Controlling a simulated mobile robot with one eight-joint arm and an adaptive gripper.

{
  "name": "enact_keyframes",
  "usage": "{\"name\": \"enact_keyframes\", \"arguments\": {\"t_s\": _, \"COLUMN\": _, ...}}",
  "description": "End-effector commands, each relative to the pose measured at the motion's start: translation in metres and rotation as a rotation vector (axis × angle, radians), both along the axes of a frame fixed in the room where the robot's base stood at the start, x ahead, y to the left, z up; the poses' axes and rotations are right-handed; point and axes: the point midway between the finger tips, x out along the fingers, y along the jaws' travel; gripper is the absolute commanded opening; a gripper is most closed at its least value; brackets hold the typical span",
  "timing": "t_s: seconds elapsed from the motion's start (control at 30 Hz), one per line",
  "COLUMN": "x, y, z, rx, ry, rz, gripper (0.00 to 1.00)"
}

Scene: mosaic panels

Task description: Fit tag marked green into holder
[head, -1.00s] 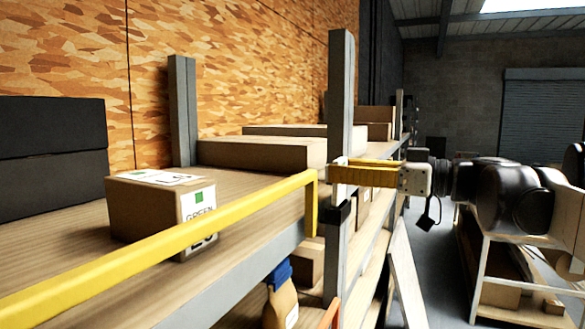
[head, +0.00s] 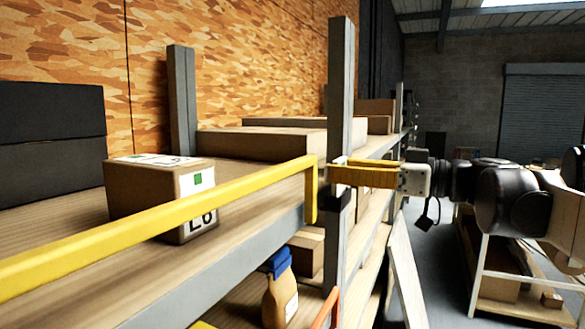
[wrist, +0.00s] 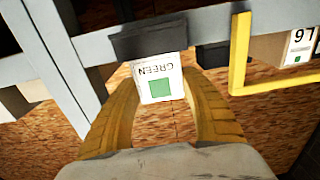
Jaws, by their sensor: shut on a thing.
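The tag (wrist: 158,85) is a white card with a green square and the word GREEN, upside down in the wrist view. My gripper (head: 335,174) is shut on it; its yellow fingers flank the card in the wrist view. In the head view the tag (head: 338,187) shows only as a thin white strip at the fingertips, by the grey shelf post. The black holder (wrist: 148,40) is on the shelf frame. The card's far edge meets it in the wrist view. I cannot tell whether the card's edge is inside the holder.
A yellow rail (head: 160,222) runs along the shelf front, close to my gripper. A cardboard box (head: 140,190) with a green-square label stands behind it. The grey post (head: 341,90) rises beside the fingertips. A blue-topped bag (head: 279,298) sits on the shelf below.

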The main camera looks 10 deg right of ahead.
Motion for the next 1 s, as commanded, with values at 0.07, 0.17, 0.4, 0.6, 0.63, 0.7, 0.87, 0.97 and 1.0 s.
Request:
{"name": "enact_keyframes", "arguments": {"t_s": 0.07, "x": 0.0, "y": 0.0, "z": -0.002, "rx": 0.0, "ry": 0.0, "rz": 0.0, "gripper": 0.28}}
{"name": "enact_keyframes", "arguments": {"t_s": 0.17, "x": 0.0, "y": 0.0, "z": -0.001, "rx": 0.0, "ry": 0.0, "rz": 0.0, "gripper": 0.77}}
{"name": "enact_keyframes", "arguments": {"t_s": 0.4, "x": 0.0, "y": 0.0, "z": -0.001, "rx": 0.0, "ry": 0.0, "rz": 0.0, "gripper": 0.77}}
{"name": "enact_keyframes", "arguments": {"t_s": 0.6, "x": -0.008, "y": -0.013, "z": -0.001, "rx": 0.0, "ry": 0.0, "rz": -0.003, "gripper": 0.77}}
{"name": "enact_keyframes", "arguments": {"t_s": 0.63, "x": -0.011, "y": -0.017, "z": -0.001, "rx": 0.0, "ry": 0.0, "rz": -0.004, "gripper": 0.77}}
{"name": "enact_keyframes", "arguments": {"t_s": 0.7, "x": -0.02, "y": -0.029, "z": -0.001, "rx": 0.0, "ry": 0.0, "rz": -0.005, "gripper": 0.77}}
{"name": "enact_keyframes", "arguments": {"t_s": 0.87, "x": -0.042, "y": -0.059, "z": -0.001, "rx": 0.0, "ry": 0.0, "rz": -0.005, "gripper": 0.77}}
{"name": "enact_keyframes", "arguments": {"t_s": 0.97, "x": -0.054, "y": -0.076, "z": -0.001, "rx": 0.0, "ry": 0.0, "rz": -0.005, "gripper": 0.77}}
{"name": "enact_keyframes", "arguments": {"t_s": 1.0, "x": -0.058, "y": -0.08, "z": -0.001, "rx": 0.0, "ry": 0.0, "rz": -0.004, "gripper": 0.77}}
